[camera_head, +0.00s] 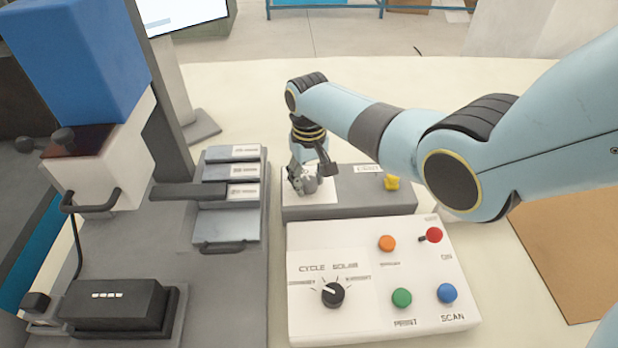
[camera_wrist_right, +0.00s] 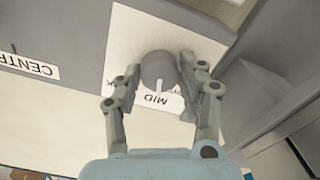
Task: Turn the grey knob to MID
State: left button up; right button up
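The grey knob (camera_wrist_right: 158,70) sits on a white plate (camera_wrist_right: 122,50) in the right wrist view, and its pale pointer mark faces the MID label (camera_wrist_right: 155,99). My right gripper (camera_wrist_right: 158,75) has one finger on each side of the knob, close against it, and looks shut on it. In the head view my right gripper (camera_head: 305,183) is low over the white plate at the left end of a grey box (camera_head: 340,202); the knob is mostly hidden by the fingers there. My left gripper does not show.
A white control panel (camera_head: 365,325) with a black selector and several coloured buttons lies in front. A yellow knob (camera_head: 392,182) is on the grey box's right side. A rack (camera_head: 228,225) with battery-like slabs stands left. A brown board (camera_head: 575,260) lies right.

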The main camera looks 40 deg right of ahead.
aim_at(309, 180)
jog(key=o, duration=0.3)
notch_tip(309, 180, up, 12)
dwell(0.5)
jog(key=shift+s+f, duration=0.1)
dwell(0.4)
